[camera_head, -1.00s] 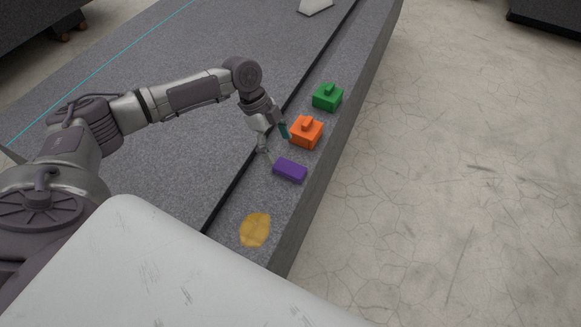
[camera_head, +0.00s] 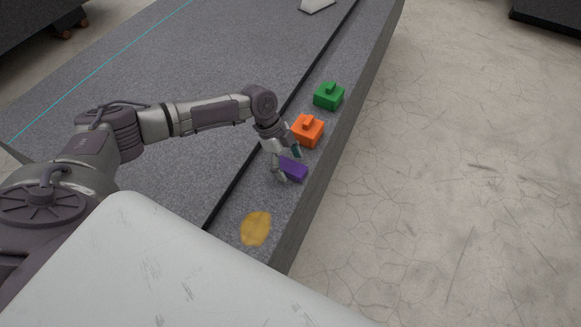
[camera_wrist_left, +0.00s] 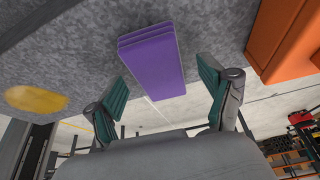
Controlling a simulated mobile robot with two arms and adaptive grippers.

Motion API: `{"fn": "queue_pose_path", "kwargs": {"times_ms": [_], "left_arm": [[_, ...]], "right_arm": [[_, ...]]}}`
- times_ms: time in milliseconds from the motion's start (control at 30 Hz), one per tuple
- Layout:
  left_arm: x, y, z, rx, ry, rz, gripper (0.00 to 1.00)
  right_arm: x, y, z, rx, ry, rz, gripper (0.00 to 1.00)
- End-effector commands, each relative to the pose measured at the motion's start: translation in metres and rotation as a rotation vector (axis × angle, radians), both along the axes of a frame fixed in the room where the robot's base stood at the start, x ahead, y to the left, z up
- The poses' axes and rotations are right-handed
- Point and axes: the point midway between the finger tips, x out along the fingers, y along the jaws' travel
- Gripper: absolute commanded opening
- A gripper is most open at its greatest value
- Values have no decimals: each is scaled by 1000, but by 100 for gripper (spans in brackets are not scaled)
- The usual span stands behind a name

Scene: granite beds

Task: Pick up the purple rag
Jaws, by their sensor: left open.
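The purple rag (camera_head: 295,170) is a folded block lying on the granite ledge, partly hidden behind my left gripper in the head view. In the left wrist view the rag (camera_wrist_left: 152,62) shows stacked folds and lies between the two teal-padded fingers. My left gripper (camera_head: 289,164) is open, with its fingers apart on either side of the rag. In the left wrist view the left gripper (camera_wrist_left: 162,95) has visible space between each finger and the rag. I cannot tell how high the fingertips are above the ledge. My right gripper is not in view.
An orange block with a knob (camera_head: 308,131) sits just beyond the rag, close to the gripper. A green knobbed block (camera_head: 328,96) stands farther along. A flat yellow piece (camera_head: 256,228) lies nearer. The ledge edge drops to the floor on the right.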

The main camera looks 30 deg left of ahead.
Motion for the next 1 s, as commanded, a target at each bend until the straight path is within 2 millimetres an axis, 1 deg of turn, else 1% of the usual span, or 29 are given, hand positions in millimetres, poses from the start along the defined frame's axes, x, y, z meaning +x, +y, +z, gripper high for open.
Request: {"fn": "queue_pose_path", "kwargs": {"times_ms": [667,700,767,1000], "left_arm": [[0,0,-5,0,0,0,81],[0,0,-5,0,0,0,78],[0,0,-5,0,0,0,68],[0,0,-5,0,0,0,28]], "right_arm": [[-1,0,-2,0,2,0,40],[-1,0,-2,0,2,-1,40],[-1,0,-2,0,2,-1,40],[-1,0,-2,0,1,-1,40]]}}
